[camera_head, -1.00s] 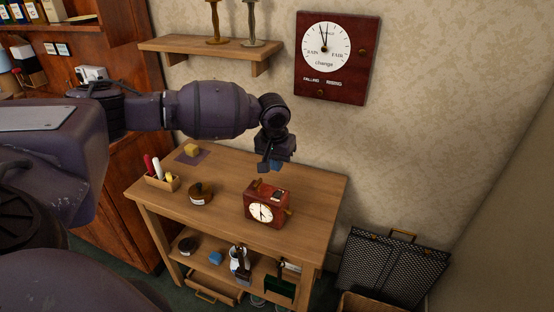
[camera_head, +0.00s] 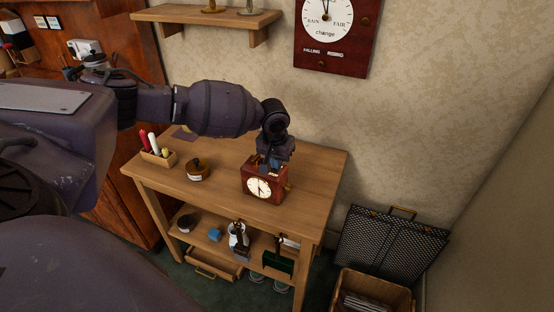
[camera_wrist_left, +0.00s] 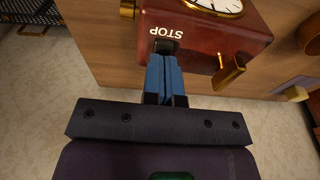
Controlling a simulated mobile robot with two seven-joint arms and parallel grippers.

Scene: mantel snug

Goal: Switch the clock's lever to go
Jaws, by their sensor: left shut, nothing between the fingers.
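The clock (camera_head: 262,188), a small red-brown wooden case with a white dial, stands on the wooden table. In the left wrist view its case (camera_wrist_left: 190,35) fills the top, with an upside-down STOP label (camera_wrist_left: 167,32). A dark part lies between the label and my fingertips; I cannot tell whether it is the lever. My left gripper (camera_head: 268,164) is at the clock's top. Its blue fingers (camera_wrist_left: 165,75) are shut and empty, with tips close to the STOP end; contact is unclear. No go label is visible. My right gripper is out of view.
A brass fitting (camera_wrist_left: 229,72) sticks out from the clock's case. On the table (camera_head: 228,193) are a pen box (camera_head: 158,159) and a round brown item (camera_head: 198,172). A wall barometer (camera_head: 332,35) hangs behind. The table's right end is clear.

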